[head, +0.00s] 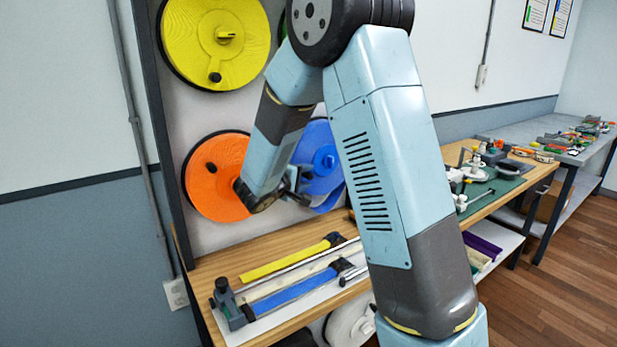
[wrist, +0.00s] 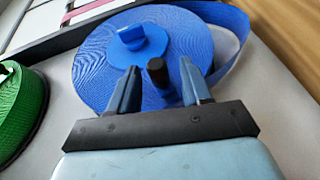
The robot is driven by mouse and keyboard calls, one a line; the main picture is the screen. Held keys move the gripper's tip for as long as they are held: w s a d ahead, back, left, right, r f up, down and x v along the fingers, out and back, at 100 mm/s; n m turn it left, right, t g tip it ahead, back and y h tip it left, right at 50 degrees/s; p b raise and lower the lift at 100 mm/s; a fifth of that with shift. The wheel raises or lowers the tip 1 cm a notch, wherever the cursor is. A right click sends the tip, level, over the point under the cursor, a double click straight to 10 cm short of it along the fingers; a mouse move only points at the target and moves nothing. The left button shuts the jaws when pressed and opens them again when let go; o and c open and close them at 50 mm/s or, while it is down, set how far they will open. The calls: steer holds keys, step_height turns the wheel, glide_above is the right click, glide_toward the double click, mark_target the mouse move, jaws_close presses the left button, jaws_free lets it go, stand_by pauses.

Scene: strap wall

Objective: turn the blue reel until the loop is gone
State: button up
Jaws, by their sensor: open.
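The blue reel (head: 325,160) is mounted on the upright panel, partly hidden behind my arm in the head view. In the wrist view the blue reel (wrist: 97,65) shows its blue hub (wrist: 137,40) and a dark crank knob (wrist: 156,73). A loop of blue strap (wrist: 243,50) stands off the reel's right side, with a grey gap inside it. My gripper (wrist: 160,76) is open, its fingers on either side of the knob; I cannot tell whether they touch it. My gripper (head: 291,187) is in front of the reel in the head view.
An orange reel (head: 215,175) is left of my gripper and a yellow reel (head: 215,40) is above. A green reel (wrist: 20,110) is at the wrist view's left edge. Below, a wooden bench (head: 215,262) carries a blue strap (head: 300,288) and a yellow strap (head: 285,262).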

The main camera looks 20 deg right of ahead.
steer(key=shift+x, duration=0.9)
jaws_close()
